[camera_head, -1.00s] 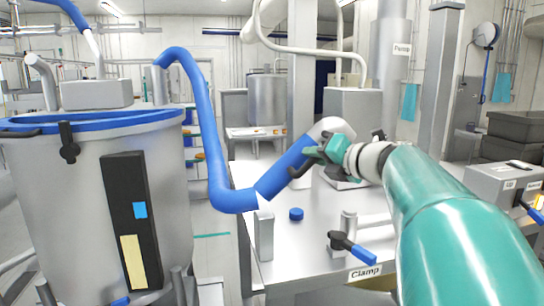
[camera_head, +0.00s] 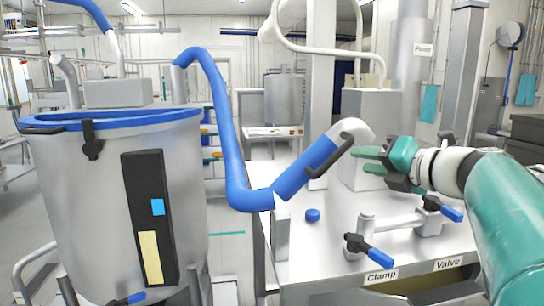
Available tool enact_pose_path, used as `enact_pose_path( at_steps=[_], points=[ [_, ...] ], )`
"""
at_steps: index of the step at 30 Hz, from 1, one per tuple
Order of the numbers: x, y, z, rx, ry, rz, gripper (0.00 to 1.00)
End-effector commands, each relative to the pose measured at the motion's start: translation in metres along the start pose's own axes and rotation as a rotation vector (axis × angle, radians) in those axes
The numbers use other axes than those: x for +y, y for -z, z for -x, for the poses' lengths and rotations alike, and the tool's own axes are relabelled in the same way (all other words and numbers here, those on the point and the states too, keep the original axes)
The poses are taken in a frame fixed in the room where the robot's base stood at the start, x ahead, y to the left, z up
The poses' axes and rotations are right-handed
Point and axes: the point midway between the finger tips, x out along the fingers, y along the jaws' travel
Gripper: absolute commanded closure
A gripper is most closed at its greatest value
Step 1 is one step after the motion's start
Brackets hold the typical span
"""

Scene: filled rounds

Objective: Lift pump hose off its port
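The thick blue pump hose (camera_head: 232,130) runs down from the left, bends low, then rises right to a white-grey end fitting (camera_head: 352,131). A dark curved handle (camera_head: 332,158) sits along that end. I cannot tell which part is its port, or whether the hose end is seated on it. A short upright metal pipe stub (camera_head: 366,226) stands on the bench below the hose end. My teal gripper (camera_head: 364,160) is just right of the hose end, fingers pointing left with a gap between them. It is open and appears empty.
A steel bench (camera_head: 330,252) bears labels "Clamp" and "Valve", blue-handled levers (camera_head: 368,250) (camera_head: 442,208) and a blue cap (camera_head: 312,215). A big steel tank (camera_head: 100,200) with a blue rim fills the left. A grey pump housing (camera_head: 371,105) stands behind the hose end.

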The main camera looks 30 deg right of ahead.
Motion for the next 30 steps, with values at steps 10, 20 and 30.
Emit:
enact_pose_path(
  at_steps=[10,20,30],
  points=[
    [0.000,0.000,0.041,0.001,0.000,0.000,0.62],
    [0.000,0.000,0.041,0.001,0.000,0.000,0.62],
    [-0.004,0.045,0.011,0.118,0.033,0.234,0.62]
  ],
)
